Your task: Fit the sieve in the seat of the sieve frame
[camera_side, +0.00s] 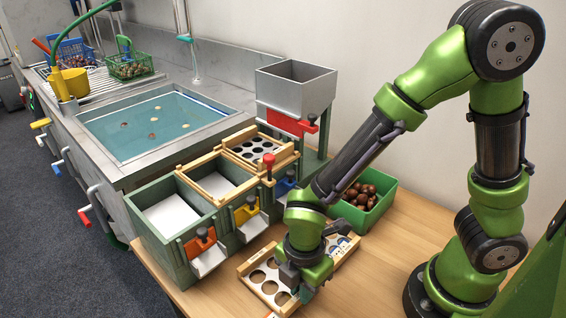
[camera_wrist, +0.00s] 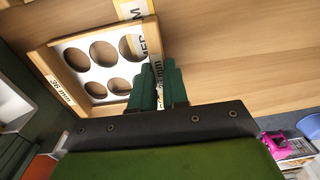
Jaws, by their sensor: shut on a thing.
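My gripper (camera_side: 303,283) is low over the wooden table at the front, shut on the edge of a wooden-rimmed sieve (camera_side: 252,272). In the wrist view, the green fingers (camera_wrist: 158,88) meet the rim of this sieve (camera_wrist: 42,64). It has a white plate with several large round holes and a "36 mm" label. I cannot tell whether it touches the table. The wooden sieve frame (camera_side: 181,177) lies across the green bins. Its nearer opening (camera_side: 214,184) looks empty, and a plate with smaller holes (camera_side: 246,155) sits in its farther part.
A green box of chestnuts (camera_side: 381,207) stands behind my arm. A grey hopper (camera_side: 292,87) stands beyond the bins. Coloured-gate chutes (camera_side: 209,259) stick out at the bins' front. Another labelled wooden piece (camera_side: 344,248) lies partly hidden beside my gripper. The table (camera_side: 385,275) is clear at right.

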